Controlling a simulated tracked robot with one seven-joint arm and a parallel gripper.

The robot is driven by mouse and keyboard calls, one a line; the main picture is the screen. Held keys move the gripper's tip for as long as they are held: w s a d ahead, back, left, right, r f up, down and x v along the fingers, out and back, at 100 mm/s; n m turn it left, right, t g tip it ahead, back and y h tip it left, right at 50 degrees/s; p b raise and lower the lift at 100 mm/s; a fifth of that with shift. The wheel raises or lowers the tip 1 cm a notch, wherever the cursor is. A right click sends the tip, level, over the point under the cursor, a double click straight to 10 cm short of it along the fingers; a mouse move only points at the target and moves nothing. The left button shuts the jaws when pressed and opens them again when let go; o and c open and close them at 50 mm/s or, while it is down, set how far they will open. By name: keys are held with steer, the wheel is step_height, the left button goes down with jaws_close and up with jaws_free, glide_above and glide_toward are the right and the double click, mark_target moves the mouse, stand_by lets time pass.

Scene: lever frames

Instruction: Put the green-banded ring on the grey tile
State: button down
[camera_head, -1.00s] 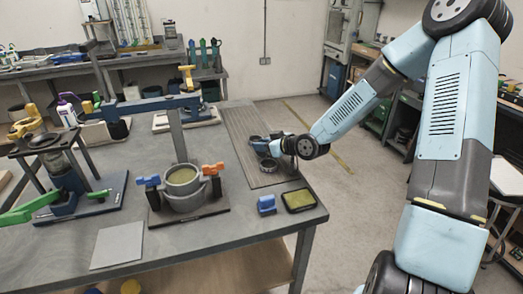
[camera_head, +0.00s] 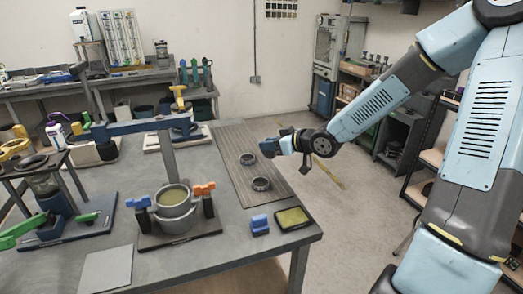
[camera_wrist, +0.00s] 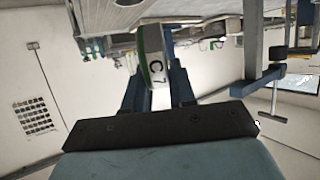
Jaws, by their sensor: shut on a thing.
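My gripper (camera_head: 279,143) is raised above the ribbed mat at the far right of the bench. In the wrist view, my gripper (camera_wrist: 156,82) is shut on the green-banded ring (camera_wrist: 153,58), a pale piece with a green edge and the mark "C7", held between blue fingers. In the head view the held ring is small and hard to make out at the fingertips. The grey tile (camera_head: 107,270) lies flat and bare at the bench's front left, well away from my gripper.
Dark rings, one farther back (camera_head: 248,158) and one nearer (camera_head: 261,184), lie on the ribbed mat (camera_head: 228,160). A blue lever beam (camera_head: 140,125) crosses behind.

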steer(key=w+d+v, duration=0.1)
steer(key=v, duration=0.7)
steer(key=shift+r, duration=0.2)
steer(key=w+d+f+m+t+h, duration=0.3)
steer(key=w+f+m+h, duration=0.15)
steer(key=w+f, duration=0.4)
steer(key=w+d+f+m+h, duration=0.1)
steer(key=d+f+m+h, duration=0.1)
steer(key=f, duration=0.5)
steer(key=w+d+f+m+t+h, duration=0.1)
steer(key=w+d+f+m+h, duration=0.1)
steer(key=f, duration=0.5)
steer(key=shift+d+m+t+h, duration=0.3)
steer(key=shift+d+m+h, duration=0.35)
steer(key=shift+d+h, duration=0.3)
steer(key=shift+w+d, duration=0.1)
